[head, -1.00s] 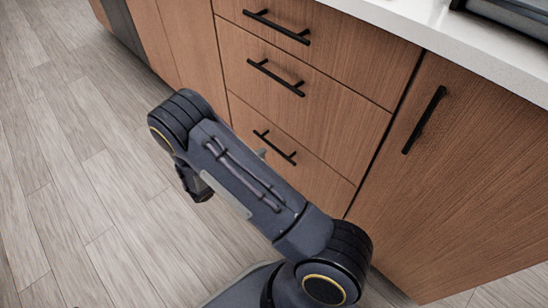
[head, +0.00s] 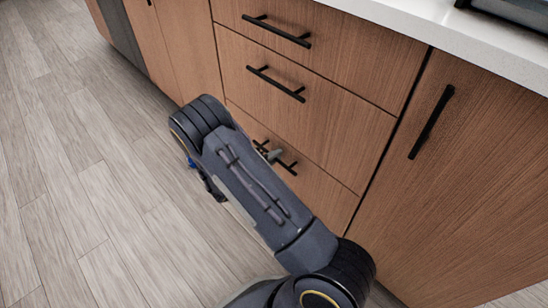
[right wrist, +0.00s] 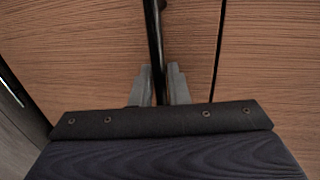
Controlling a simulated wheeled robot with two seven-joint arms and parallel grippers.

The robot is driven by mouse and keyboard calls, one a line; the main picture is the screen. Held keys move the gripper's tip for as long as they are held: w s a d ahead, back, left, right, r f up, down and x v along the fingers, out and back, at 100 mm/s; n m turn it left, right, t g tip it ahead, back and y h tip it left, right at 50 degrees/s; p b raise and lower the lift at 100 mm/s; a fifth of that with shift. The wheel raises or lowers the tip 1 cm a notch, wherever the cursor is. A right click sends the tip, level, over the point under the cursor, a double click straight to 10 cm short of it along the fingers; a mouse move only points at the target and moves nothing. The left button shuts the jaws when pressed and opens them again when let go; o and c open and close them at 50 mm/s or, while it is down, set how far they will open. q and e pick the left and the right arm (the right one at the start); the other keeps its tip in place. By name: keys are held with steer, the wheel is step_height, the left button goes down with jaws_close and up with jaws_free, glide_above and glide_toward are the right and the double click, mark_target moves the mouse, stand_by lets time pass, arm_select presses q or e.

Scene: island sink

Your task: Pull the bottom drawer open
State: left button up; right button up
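The bottom drawer (head: 325,197) is the lowest of the wooden drawers in the island. Its front looks flush with the cabinet. Its black bar handle (head: 287,167) is partly covered by my right arm in the head view. My right gripper (head: 268,153) is at this handle, with only a fingertip showing past the arm. In the right wrist view the black handle (right wrist: 154,40) runs between the two grey fingers of my right gripper (right wrist: 159,85). The fingers sit close against both sides of the bar. My left gripper is not in view.
The middle drawer (head: 330,105) and top drawer (head: 350,40) above are closed. A cabinet door (head: 480,180) with a long handle stands to the right. A white countertop (head: 440,35) overhangs on top. The wood floor (head: 90,200) at left is clear.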

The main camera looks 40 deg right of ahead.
jaws_close()
